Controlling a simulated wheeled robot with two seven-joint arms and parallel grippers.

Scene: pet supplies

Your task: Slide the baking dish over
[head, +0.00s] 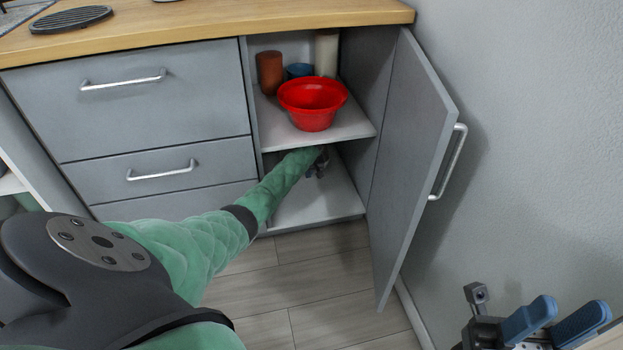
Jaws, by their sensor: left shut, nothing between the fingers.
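No baking dish can be made out in the head view. A red bowl (312,98) with a flared rim stands upright on the upper shelf (290,133) of the open cabinet. My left arm reaches into the compartment below that shelf. My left gripper (318,165) is there, under the bowl, small and partly hidden by the arm and shelf; it is shut and empty. My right gripper (571,306) is at the lower right, away from the cabinet, with its blue fingers apart and nothing between them.
Behind the bowl stand a brown container (270,73), a blue cup (299,71) and a cream cylinder (326,53). The cabinet door (415,150) stands open on the right. Closed drawers (160,110) are on the left. The visible lower shelf (315,203) is bare.

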